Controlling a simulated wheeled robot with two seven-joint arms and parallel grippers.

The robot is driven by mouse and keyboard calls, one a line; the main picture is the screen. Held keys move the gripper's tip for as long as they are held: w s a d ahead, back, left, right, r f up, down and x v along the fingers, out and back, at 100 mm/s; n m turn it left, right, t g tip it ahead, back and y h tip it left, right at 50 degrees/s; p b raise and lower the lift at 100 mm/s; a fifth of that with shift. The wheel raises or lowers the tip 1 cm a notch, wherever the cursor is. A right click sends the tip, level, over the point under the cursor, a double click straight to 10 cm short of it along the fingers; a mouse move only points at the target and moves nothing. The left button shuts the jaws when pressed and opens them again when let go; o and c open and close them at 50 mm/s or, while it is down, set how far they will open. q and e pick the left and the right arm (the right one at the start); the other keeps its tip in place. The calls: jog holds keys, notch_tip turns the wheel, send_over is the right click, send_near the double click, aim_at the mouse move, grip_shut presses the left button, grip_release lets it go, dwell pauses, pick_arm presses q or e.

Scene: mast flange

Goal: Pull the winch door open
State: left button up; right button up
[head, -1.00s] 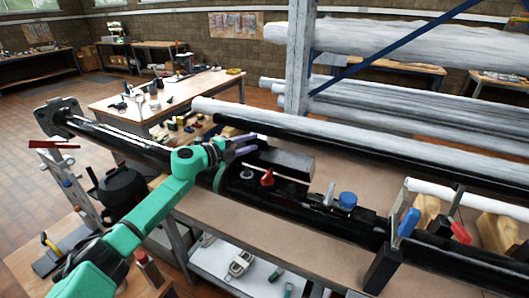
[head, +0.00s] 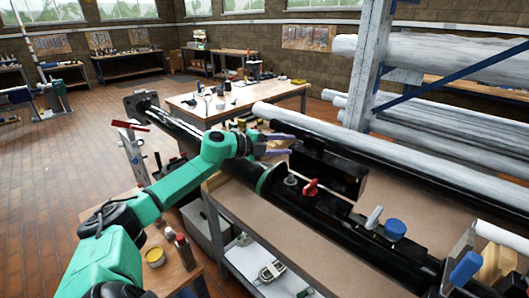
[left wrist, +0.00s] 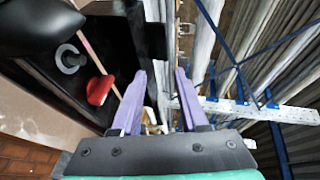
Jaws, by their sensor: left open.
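The black winch door (head: 328,172) is a panel on the far side of the black mast (head: 400,262), beyond a red knob (head: 311,187). It appears to stand out from the mast, though its hinge is not clear. My left gripper (head: 284,145) is at the door's left end, its two lavender fingers apart. In the left wrist view the open fingers (left wrist: 161,76) have nothing clearly between them. A black panel edge (left wrist: 155,35) shows just beyond the left finger, and the red knob (left wrist: 100,90) lies to the left. Contact with the door cannot be told. My right gripper is not in view.
A grey round fitting (head: 290,180), a grey lever and a blue knob (head: 395,229) stick up from the mast. Wrapped white tubes (head: 360,140) lie close behind the door. A rack post (head: 367,65) stands at the back. Open floor (head: 60,170) lies at left.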

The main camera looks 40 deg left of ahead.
pick_arm(q)
jog(key=b+v, duration=0.3)
jog(key=v, duration=0.5)
jog(key=shift+s+a, duration=0.25)
jog(key=shift+a, duration=0.15)
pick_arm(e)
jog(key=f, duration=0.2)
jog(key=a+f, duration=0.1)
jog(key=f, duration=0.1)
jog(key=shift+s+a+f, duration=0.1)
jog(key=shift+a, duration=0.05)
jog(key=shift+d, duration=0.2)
